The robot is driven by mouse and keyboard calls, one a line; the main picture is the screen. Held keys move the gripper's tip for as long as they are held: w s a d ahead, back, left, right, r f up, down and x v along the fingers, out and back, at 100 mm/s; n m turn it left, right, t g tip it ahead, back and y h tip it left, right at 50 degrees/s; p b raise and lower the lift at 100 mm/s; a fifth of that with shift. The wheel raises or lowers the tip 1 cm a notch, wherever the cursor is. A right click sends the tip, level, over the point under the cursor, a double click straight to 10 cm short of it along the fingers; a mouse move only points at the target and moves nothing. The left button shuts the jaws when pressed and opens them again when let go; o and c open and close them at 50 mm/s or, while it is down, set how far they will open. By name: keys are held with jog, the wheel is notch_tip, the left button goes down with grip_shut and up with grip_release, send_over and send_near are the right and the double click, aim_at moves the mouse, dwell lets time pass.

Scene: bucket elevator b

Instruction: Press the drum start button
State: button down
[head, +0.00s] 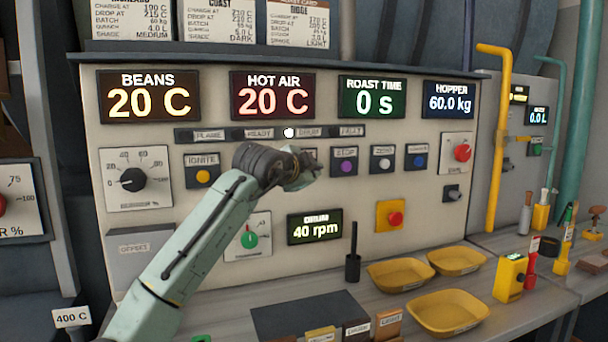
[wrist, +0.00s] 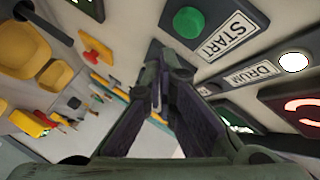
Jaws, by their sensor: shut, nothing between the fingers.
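The green start button (wrist: 190,22) shows in the wrist view at the top, on a dark plate beside a white START label (wrist: 224,36). In the head view my arm and gripper hide this button. My gripper (head: 304,174) is in front of the middle of the control panel, just left of the purple STOP button (head: 347,166). In the wrist view my gripper (wrist: 158,80) is shut and empty, its fingertips below and left of the green button in the picture. I cannot tell how far the tips are from the panel.
A white lamp (head: 288,132) is lit beside the DRUM label. A red button on a yellow plate (head: 395,217) is lower right.

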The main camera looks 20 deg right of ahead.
jog(key=shift+s+b, duration=0.7)
jog(key=shift+s, duration=1.05)
jog(key=shift+f, duration=0.15)
